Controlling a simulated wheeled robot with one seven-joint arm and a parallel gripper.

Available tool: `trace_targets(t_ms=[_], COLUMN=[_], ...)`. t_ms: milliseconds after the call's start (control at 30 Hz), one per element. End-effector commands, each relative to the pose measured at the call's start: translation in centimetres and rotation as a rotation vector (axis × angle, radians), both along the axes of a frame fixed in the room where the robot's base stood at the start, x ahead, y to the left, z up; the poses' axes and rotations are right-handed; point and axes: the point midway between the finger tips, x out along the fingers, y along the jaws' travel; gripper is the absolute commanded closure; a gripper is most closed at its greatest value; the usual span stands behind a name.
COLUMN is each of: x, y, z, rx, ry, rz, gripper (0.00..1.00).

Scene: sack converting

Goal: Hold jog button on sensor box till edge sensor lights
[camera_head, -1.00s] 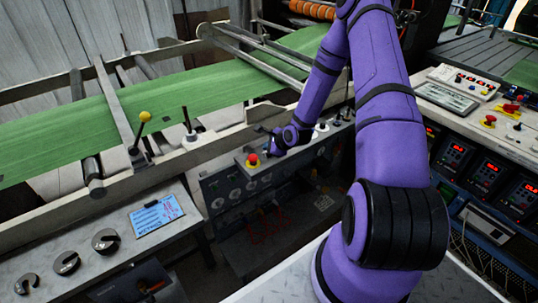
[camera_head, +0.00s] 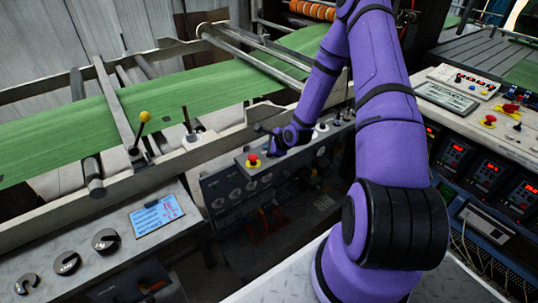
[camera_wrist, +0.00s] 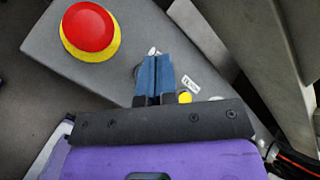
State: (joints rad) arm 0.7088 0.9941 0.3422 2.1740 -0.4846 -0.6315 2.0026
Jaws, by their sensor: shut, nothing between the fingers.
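The sensor box (camera_wrist: 95,50) is a grey box with a red mushroom button (camera_wrist: 88,27) on a yellow collar. In the head view the box (camera_head: 258,164) sits on the machine's front rail, its red button (camera_head: 252,160) on top. My gripper (camera_wrist: 154,60) is shut and empty, its blue fingers together over the box top, right of the red button. No lit edge sensor can be made out.
A green web (camera_head: 60,145) runs across rollers behind the box. A yellow-knobbed lever (camera_head: 145,117) and a black lever (camera_head: 187,122) stand to the left. A desk panel with a blue-white screen (camera_head: 157,216) is front left. A console with red displays (camera_head: 490,165) is at right.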

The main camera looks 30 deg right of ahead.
Motion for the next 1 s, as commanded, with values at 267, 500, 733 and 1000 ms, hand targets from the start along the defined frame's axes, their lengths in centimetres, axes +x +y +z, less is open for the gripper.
trace_targets(t_ms=[267, 500, 733, 1000], x=[0.0, -0.01, -0.04, -0.01], y=[0.0, 0.01, -0.04, -0.01], z=[0.0, -0.06, -0.72, -0.83], rx=[0.0, 0.0, 0.001, 0.0], ry=[0.0, 0.0, 0.0, 0.0], rz=[0.0, 0.0, -0.001, 0.0], gripper=[1.0, 1.0, 1.0, 1.0])
